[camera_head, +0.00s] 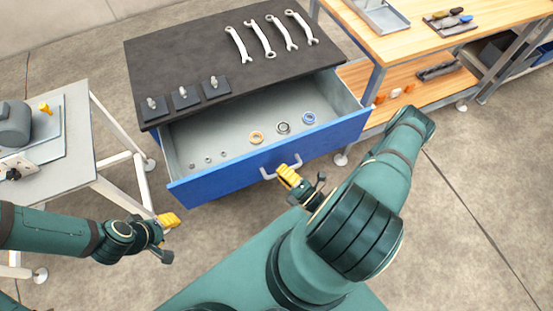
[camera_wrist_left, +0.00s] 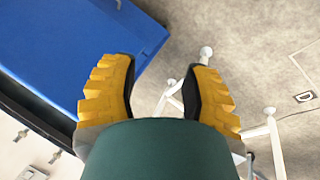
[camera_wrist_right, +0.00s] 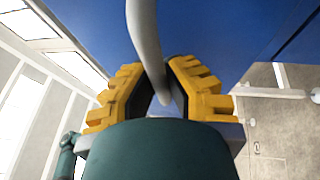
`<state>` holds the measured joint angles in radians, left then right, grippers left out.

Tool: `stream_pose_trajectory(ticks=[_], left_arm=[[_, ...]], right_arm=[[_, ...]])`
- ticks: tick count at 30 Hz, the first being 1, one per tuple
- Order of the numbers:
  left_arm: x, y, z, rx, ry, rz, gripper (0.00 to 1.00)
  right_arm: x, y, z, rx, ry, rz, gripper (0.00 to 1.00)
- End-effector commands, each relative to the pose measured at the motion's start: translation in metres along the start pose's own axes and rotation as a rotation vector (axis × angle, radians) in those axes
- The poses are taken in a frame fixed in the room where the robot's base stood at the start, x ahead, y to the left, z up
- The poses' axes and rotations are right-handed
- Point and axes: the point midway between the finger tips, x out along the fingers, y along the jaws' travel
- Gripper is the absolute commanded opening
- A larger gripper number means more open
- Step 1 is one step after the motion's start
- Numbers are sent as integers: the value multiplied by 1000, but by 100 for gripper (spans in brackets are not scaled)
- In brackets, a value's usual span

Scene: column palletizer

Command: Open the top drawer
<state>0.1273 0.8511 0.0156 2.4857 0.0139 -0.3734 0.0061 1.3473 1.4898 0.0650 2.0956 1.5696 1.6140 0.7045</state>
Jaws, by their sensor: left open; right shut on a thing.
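The top drawer (camera_head: 262,150) of the dark-topped cabinet is pulled well out, its blue front toward me. Its grey handle (camera_head: 281,167) is on the front. My right gripper (camera_head: 285,173) is at the handle and shut on it; in the right wrist view the handle bar (camera_wrist_right: 148,45) runs between the yellow fingers. My left gripper (camera_head: 168,236) is open and empty, left of the drawer and apart from it.
The drawer holds an orange ring (camera_head: 257,137), other rings and small nuts. Wrenches and small dark blocks lie on the cabinet top (camera_head: 190,52). A white-legged table (camera_head: 75,140) stands left, a wooden workbench (camera_head: 415,45) right. Floor at the lower right is clear.

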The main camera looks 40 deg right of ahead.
Motion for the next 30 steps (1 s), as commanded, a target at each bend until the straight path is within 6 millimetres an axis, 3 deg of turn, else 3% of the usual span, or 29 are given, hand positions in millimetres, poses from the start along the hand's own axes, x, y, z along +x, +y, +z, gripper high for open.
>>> stream_pose_trajectory(ticks=[16, 17, 19, 30], left_arm=[[0, 0, 0, 0, 0, 0, 47], [0, 0, 0, 0, 0, 0, 47], [0, 0, 0, 0, 0, 0, 47], [0, 0, 0, 0, 0, 0, 47]], right_arm=[[-9, 2, -5, 3, 2, 2, 0], [-9, 2, -5, 3, 2, 2, 19], [-9, 2, -5, 3, 2, 2, 43], [-12, 2, -4, 1, 1, 0, 43]])
